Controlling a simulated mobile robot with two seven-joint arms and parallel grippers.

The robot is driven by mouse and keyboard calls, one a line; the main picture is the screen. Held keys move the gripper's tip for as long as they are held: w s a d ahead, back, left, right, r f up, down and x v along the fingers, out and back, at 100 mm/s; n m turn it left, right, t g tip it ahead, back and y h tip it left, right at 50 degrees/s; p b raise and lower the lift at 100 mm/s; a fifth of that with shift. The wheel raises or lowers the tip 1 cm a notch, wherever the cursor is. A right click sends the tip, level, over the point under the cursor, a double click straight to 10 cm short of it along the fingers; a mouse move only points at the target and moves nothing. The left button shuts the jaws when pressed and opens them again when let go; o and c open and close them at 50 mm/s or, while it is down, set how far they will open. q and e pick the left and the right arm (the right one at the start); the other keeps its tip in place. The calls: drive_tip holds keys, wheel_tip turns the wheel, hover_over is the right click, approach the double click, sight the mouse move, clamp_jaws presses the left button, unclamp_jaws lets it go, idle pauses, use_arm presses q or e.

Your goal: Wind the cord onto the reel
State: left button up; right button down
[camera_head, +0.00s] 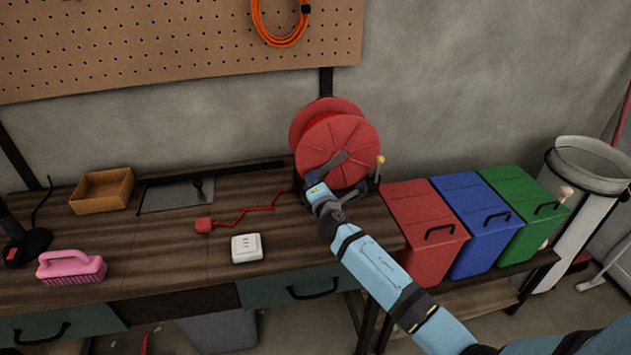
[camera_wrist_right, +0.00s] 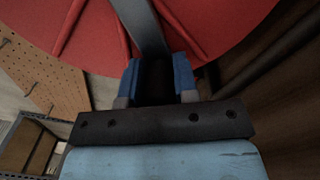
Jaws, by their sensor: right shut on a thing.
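The red reel (camera_head: 345,140) stands upright on its dark stand at the back right of the workbench. The red cord (camera_head: 245,212) lies in a zigzag on the bench, from a red plug block (camera_head: 203,225) toward the reel. My right gripper (camera_head: 320,192) is at the lower front of the reel, shut on the grey crank (camera_head: 328,165). In the right wrist view the crank bar (camera_wrist_right: 143,25) runs up from between the blue fingers (camera_wrist_right: 157,82) across the red reel face (camera_wrist_right: 215,25). The gripped end is hidden between the fingers. My left gripper is not in view.
A white socket box (camera_head: 247,248), a pink brush (camera_head: 71,267) and an open cardboard box (camera_head: 102,190) are on the bench (camera_head: 150,255). Red (camera_head: 425,225), blue (camera_head: 480,220) and green (camera_head: 515,205) bins stand right of it.

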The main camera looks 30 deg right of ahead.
drive_tip(key=shift+d+r, duration=0.1)
drive_tip(key=c, duration=0.9)
unclamp_jaws()
drive_tip(key=v, duration=1.3)
drive_tip(key=shift+s, duration=0.35)
